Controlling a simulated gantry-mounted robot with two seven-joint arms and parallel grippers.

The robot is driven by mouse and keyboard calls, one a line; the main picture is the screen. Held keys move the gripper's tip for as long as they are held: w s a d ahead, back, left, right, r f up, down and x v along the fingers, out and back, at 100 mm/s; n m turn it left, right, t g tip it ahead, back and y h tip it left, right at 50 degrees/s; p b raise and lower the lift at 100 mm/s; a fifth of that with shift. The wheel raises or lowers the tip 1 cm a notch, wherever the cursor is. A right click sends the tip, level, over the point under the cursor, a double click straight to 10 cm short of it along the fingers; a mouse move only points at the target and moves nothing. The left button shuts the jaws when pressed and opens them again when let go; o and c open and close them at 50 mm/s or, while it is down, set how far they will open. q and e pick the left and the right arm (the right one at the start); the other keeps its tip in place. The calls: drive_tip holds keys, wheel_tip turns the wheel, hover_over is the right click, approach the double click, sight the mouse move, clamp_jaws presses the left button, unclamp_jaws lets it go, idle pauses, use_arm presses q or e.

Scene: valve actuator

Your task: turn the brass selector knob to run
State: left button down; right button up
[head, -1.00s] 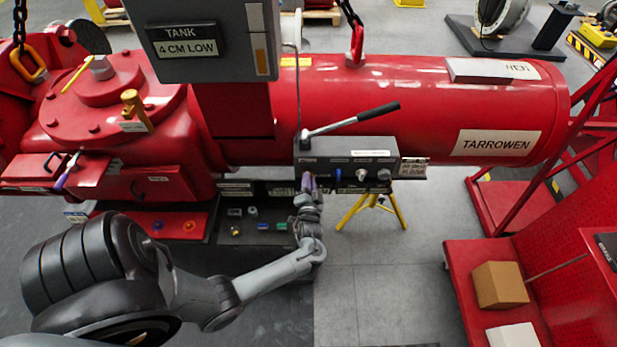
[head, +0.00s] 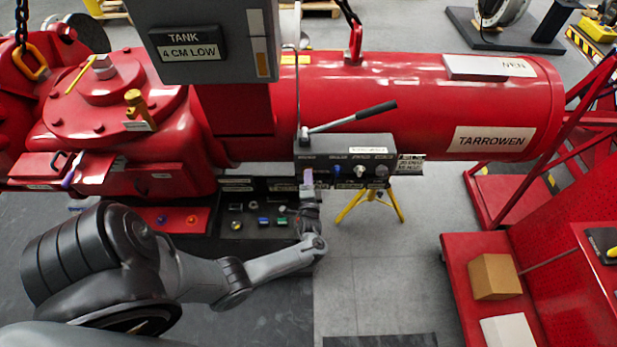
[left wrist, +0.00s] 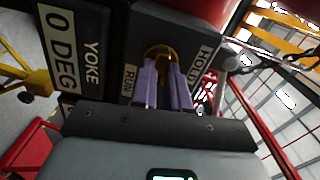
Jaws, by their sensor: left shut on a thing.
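The brass selector knob (left wrist: 158,51) shows in the left wrist view, on a dark panel between a RUN label (left wrist: 129,84) and a HOLD label (left wrist: 200,62). My left gripper (left wrist: 164,66) has its two purple fingers around the knob, shut on it. The fingers cover part of the knob, so I cannot tell exactly which label it points to. In the head view my left gripper (head: 308,177) is at the left front of the grey control box (head: 346,147). The knob is hidden there. My right gripper is in neither view.
Blue, white and grey knobs (head: 358,170) line the box front to the right. A black-handled lever (head: 376,111) rises above the box. A yellow tripod (head: 370,205) stands below. A red cart with a cardboard box (head: 494,277) is at right. The floor between is clear.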

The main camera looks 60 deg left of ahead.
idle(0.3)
use_arm(q)
drive_tip(key=c, duration=1.1)
unclamp_jaws()
drive_tip(key=v, duration=1)
drive_tip(key=shift+s+d, duration=0.25)
drive_tip(key=shift+d, duration=0.05)
